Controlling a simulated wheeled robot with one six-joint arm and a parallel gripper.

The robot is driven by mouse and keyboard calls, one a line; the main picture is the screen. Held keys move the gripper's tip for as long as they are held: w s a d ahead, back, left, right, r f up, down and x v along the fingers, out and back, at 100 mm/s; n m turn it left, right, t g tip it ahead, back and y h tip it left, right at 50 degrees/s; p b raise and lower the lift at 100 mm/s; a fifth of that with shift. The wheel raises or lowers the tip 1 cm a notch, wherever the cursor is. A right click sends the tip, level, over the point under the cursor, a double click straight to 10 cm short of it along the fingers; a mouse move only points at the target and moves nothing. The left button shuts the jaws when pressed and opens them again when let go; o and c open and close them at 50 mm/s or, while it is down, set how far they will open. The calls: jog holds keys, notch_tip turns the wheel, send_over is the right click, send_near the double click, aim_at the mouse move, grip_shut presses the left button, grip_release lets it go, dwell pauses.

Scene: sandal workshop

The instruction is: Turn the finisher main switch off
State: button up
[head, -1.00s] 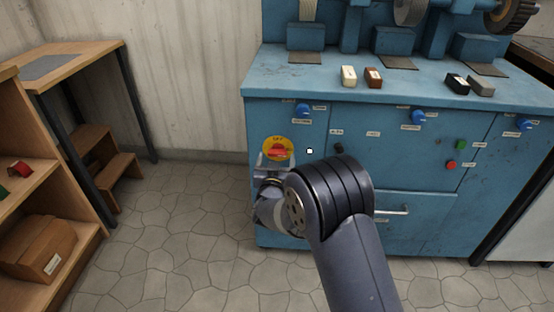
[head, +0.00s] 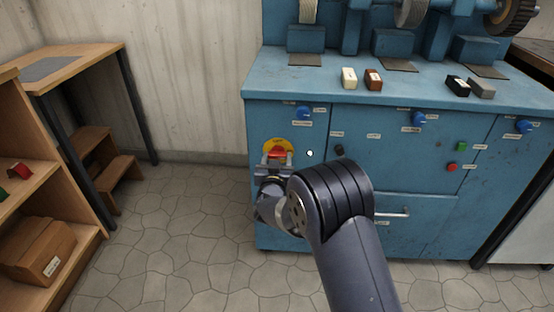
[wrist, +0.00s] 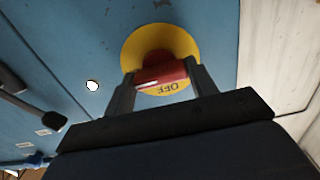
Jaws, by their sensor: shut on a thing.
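The main switch is a red handle on a round yellow plate (head: 277,144) at the left of the blue finisher cabinet's front. In the head view my gripper (head: 275,161) is in front of it and covers the plate's lower part. In the wrist view the red handle (wrist: 160,76) is between the two fingers of my gripper (wrist: 161,82), which are shut on it. The yellow plate (wrist: 183,40) shows behind, with the word OFF upside down in this view. A pale line marks the handle; its exact setting is hard to tell.
The blue finisher cabinet (head: 380,180) also bears blue knobs (head: 303,113), a green button (head: 461,146), a red button (head: 452,167) and a drawer handle (head: 392,212). Small blocks (head: 349,78) lie on its top. A wooden shelf (head: 35,205) stands at left. The floor between is free.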

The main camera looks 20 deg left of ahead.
jog(key=shift+c, duration=0.7)
jog(key=shift+n, duration=0.3)
jog(key=n+p, duration=0.2)
jog(key=n, duration=0.1)
jog(key=shift+r+n, duration=0.1)
jog(key=shift+n, duration=0.2)
jog(key=n+p, duration=0.2)
jog(key=n, duration=0.2)
jog(key=shift+n, duration=0.3)
jog(key=n+p, duration=0.2)
jog(key=n, duration=0.3)
jog(key=shift+n+p, duration=0.75)
jog(key=shift+n, duration=1.25)
